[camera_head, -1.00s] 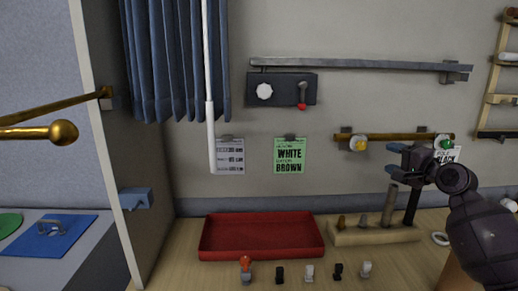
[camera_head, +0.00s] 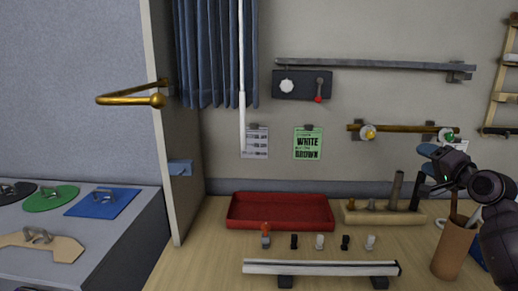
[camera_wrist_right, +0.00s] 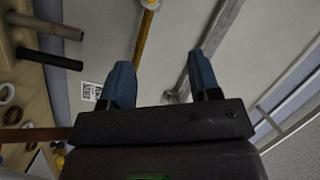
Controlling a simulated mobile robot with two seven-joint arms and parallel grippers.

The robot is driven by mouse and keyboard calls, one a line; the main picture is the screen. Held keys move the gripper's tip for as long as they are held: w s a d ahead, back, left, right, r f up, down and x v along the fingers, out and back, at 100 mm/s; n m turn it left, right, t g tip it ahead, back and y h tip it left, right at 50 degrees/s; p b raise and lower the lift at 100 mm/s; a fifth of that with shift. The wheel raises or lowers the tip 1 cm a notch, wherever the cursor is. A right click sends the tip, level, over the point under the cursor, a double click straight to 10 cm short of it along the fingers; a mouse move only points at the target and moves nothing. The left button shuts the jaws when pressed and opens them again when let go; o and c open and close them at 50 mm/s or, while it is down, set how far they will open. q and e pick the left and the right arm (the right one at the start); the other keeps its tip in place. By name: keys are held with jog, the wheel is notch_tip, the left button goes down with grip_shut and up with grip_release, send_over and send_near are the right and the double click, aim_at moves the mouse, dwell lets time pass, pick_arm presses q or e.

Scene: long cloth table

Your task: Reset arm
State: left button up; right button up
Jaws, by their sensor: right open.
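My right gripper (camera_head: 428,164) is raised at the right of the head view, above the table and in front of the wall. In the right wrist view my right gripper (camera_wrist_right: 160,85) has its two blue fingers apart with nothing between them. Beyond the fingers the wrist view shows the brass rod (camera_wrist_right: 146,35) and the grey metal rail (camera_wrist_right: 215,40) on the wall. In the head view the brass rod (camera_head: 400,129) carries a yellow and a green knob. My left gripper is in neither current view.
A red tray (camera_head: 280,222), a wooden block with upright pegs (camera_head: 384,216), several small pegs and a metal rail (camera_head: 320,268) lie on the table. A brown cup (camera_head: 453,250) stands under my right arm. A partition (camera_head: 165,130) with a brass hook (camera_head: 130,98) stands left.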

jog(key=s+a+f+n+h, duration=0.1)
jog(key=s+a+f+n, duration=0.35)
jog(key=f, duration=0.35)
jog(key=s+a+f+n+h, duration=0.1)
jog(key=s+a+f+n, duration=0.3)
jog(key=f, duration=0.5)
jog(key=s+a+f+n+h, duration=0.25)
jog(key=s+f, duration=0.25)
jog(key=f, duration=0.3)
jog(key=s+a+f+g, duration=0.2)
jog(key=s+f+g, duration=0.1)
jog(key=s+f, duration=0.6)
jog(key=s+a+f+g, duration=0.2)
jog(key=s+f, duration=0.7)
jog(key=s, duration=0.7)
jog(key=shift+s+a+f+m+g, duration=0.25)
jog(key=shift+a+m+g, duration=0.15)
jog(key=shift+a, duration=0.1)
jog(key=shift+w, duration=0.1)
